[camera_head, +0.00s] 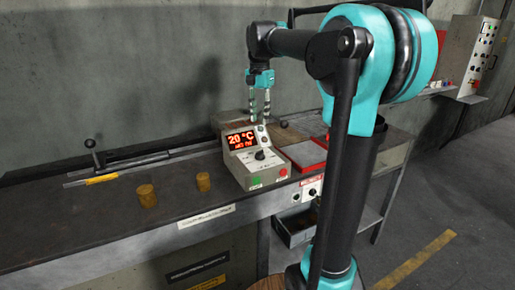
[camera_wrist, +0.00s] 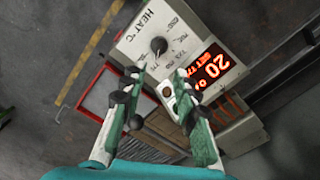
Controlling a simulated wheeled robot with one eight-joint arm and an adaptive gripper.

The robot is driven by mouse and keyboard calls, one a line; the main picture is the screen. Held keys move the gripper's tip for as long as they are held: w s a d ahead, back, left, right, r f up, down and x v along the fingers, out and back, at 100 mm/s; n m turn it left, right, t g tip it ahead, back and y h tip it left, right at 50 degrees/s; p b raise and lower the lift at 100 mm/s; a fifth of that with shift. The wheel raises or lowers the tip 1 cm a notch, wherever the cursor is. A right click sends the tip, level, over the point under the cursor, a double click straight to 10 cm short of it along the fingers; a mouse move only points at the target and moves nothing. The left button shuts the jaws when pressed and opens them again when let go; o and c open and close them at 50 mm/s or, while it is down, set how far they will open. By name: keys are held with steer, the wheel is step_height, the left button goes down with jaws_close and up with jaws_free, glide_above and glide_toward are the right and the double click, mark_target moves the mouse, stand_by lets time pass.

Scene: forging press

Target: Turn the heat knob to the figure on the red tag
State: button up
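The heat knob (camera_wrist: 158,45) is a small black knob on the pale face of a control box (camera_wrist: 185,22), under the lettering "HEAT °C". In the head view the knob (camera_head: 260,155) sits below a red-lit display (camera_head: 241,140) reading 20 °C; its smaller second line is not clearly legible. A small red label (camera_head: 311,181) is on the bench's front edge; its writing is too small to read. My gripper (camera_head: 260,103) hangs above the box, pointing down. In the wrist view my gripper (camera_wrist: 158,78) is open and empty, its fingers apart and short of the knob.
The box has a green button (camera_head: 255,181) and a red button (camera_head: 283,172). A red-edged tray (camera_head: 306,153) lies right of it. The bench between is clear.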

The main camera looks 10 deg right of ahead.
mark_target(260, 151)
step_height(260, 151, down, 13)
steer(key=shift+d+r, duration=0.1)
steer(key=shift+r, duration=0.05)
stand_by(0.4)
jaws_close()
